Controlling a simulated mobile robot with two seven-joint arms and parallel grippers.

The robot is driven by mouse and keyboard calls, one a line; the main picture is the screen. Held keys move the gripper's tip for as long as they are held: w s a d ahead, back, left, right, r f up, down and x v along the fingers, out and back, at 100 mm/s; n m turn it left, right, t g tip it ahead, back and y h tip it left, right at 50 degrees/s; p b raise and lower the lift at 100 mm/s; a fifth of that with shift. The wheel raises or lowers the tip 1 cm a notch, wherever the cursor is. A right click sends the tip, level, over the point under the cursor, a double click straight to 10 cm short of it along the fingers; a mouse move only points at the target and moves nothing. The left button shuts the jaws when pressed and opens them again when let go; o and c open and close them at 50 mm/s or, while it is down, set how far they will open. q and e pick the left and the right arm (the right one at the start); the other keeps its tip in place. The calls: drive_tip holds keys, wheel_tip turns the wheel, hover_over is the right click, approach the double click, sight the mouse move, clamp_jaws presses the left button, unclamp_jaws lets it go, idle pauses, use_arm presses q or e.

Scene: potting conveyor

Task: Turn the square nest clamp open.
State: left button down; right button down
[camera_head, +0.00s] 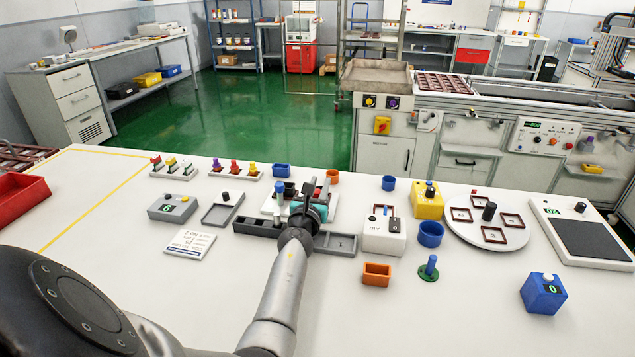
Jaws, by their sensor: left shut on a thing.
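My left gripper (312,199) reaches in from the lower left over a white base plate (270,205) in the middle of the table. It is shut on a part of the fixture there, which looks like the square nest clamp, though the wrist hides most of the grip. A teal part (297,209) shows beside the fingers, and a dark blue knob (279,188) stands at the plate's left. The clamp's exact angle is hidden. My right gripper is not in view.
A dark and grey compartment tray (340,244) lies under the wrist. To the right are a white box (383,238), a yellow box (427,204), blue cups and a round white plate (462,232). An orange bin (376,275) stands nearer. The front middle of the table is clear.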

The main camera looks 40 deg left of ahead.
use_arm(q)
drive_tip(key=shift+m+t+h, duration=0.4)
drive_tip(key=shift+m+h, duration=0.2)
drive_tip(key=shift+h, duration=0.2)
drive_tip(key=shift+w+d+m+h+b, duration=0.1)
drive_tip(key=shift+d+m+h+b, duration=0.1)
drive_tip(key=shift+m+h+b, duration=0.25)
drive_tip(key=shift+t+h, duration=0.4)
drive_tip(key=shift+h, duration=0.05)
drive_tip(key=shift+d+m, duration=0.1)
drive_tip(key=shift+m, duration=0.15)
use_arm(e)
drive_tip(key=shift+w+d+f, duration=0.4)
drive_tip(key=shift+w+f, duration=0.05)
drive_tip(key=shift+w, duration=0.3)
use_arm(q)
drive_tip(key=c, duration=0.7)
unclamp_jaws()
drive_tip(key=shift+o, duration=0.2)
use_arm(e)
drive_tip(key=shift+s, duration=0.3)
use_arm(q)
drive_tip(key=shift+r, duration=0.15)
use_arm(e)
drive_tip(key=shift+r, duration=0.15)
